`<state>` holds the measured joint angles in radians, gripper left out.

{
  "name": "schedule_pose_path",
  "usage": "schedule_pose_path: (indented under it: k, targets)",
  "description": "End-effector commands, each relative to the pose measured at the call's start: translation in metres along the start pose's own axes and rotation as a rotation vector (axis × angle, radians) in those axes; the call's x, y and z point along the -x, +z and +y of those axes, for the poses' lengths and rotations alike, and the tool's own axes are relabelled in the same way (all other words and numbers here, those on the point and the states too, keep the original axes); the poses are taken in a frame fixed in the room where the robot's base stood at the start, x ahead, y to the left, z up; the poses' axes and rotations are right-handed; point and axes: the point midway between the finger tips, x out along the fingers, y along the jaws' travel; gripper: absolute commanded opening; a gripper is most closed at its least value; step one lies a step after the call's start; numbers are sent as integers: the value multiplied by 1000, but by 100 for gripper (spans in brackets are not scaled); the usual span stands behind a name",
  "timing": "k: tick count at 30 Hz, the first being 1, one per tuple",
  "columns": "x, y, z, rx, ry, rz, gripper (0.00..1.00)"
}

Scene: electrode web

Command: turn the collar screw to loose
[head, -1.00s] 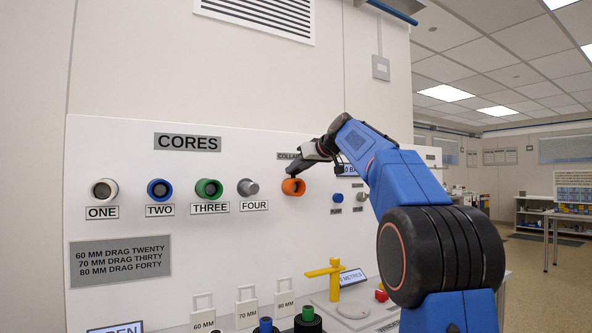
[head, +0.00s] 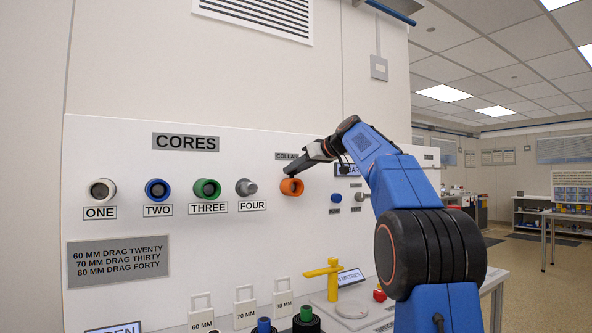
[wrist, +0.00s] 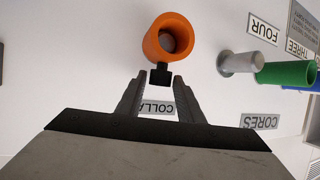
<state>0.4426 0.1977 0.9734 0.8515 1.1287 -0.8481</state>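The orange collar (head: 291,187) sticks out of the white panel under the COLLAR label. It also shows in the wrist view (wrist: 153,42) as an orange ring around a grey core. A small black screw (wrist: 161,74) stands out from the collar's side facing my gripper. My gripper (wrist: 160,80) is open, with one finger on each side of the screw's end and a visible gap to each. In the head view my gripper (head: 290,171) is just above the collar and hides the screw.
Core FOUR, a grey peg (head: 246,187), and the green ring of THREE (head: 207,189) stick out left of the collar. A small blue knob (head: 336,198) is to the right. A yellow post (head: 333,279) stands on the bench below.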

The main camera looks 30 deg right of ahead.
Motion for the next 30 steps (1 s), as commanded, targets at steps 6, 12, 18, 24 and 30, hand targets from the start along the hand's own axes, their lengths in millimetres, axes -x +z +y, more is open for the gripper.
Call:
schedule_pose_path:
  k: [6, 12, 18, 24, 30]
  targets:
    - [0, 0, 0, 0, 0, 0, 33]
    - [9, 0, 0, 0, 0, 0, 33]
    - [42, 0, 0, 0, 2, 0, 33]
    - [82, 0, 1, -1, 3, 1, 33]
    - [122, 0, 1, -1, 4, 1, 33]
